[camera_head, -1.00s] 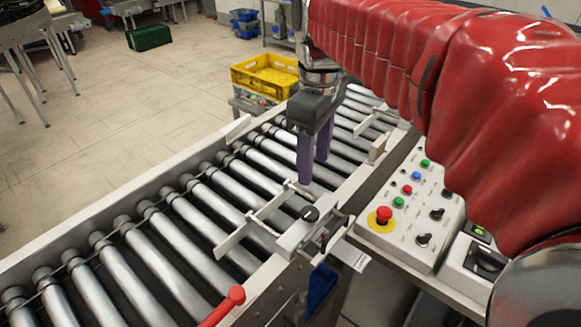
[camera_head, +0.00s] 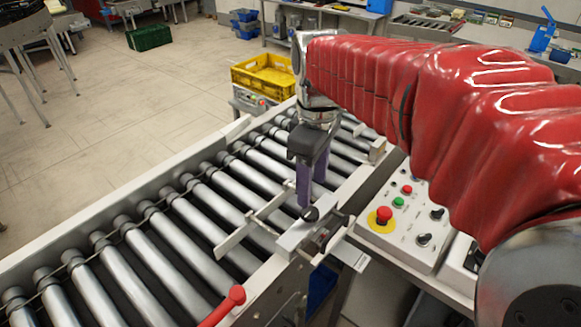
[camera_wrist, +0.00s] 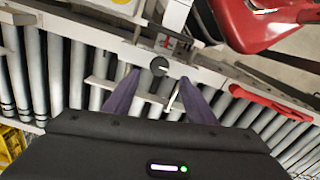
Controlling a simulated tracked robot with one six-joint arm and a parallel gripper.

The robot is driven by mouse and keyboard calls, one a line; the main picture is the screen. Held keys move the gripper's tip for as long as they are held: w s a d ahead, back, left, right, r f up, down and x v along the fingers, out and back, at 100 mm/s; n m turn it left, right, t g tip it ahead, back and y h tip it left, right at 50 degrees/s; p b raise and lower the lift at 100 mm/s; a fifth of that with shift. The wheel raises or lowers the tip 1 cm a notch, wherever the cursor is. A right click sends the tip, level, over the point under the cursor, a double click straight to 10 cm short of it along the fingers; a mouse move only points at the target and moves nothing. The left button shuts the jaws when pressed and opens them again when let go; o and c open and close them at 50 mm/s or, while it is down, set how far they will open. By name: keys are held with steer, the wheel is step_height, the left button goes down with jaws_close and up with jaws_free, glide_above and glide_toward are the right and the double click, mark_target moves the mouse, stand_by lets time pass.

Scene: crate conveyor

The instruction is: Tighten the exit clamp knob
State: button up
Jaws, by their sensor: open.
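The clamp knob (camera_head: 311,214) is small, round and black. It sits on top of a light metal clamp block (camera_head: 293,237) at the conveyor's near side rail. In the wrist view the knob (camera_wrist: 159,66) shows just beyond and between the purple fingertips. My gripper (camera_head: 312,198) points down over the rail, its purple fingers apart and empty. In the head view one fingertip is right by the knob and hides part of it; I cannot tell whether they touch. The gripper also shows in the wrist view (camera_wrist: 160,80).
A guide bar (camera_head: 240,232) extends from the clamp over the conveyor rollers (camera_head: 130,250). A red lever (camera_head: 230,300) stands on the near rail. A control panel (camera_head: 405,215) with a red emergency button (camera_head: 383,214) is at right. A yellow crate (camera_head: 265,75) stands beyond the conveyor.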

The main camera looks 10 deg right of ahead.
mark_target(310, 212)
step_height(310, 212, down, 8)
steer(key=shift+r, duration=0.25)
steer(key=shift+c, duration=0.4)
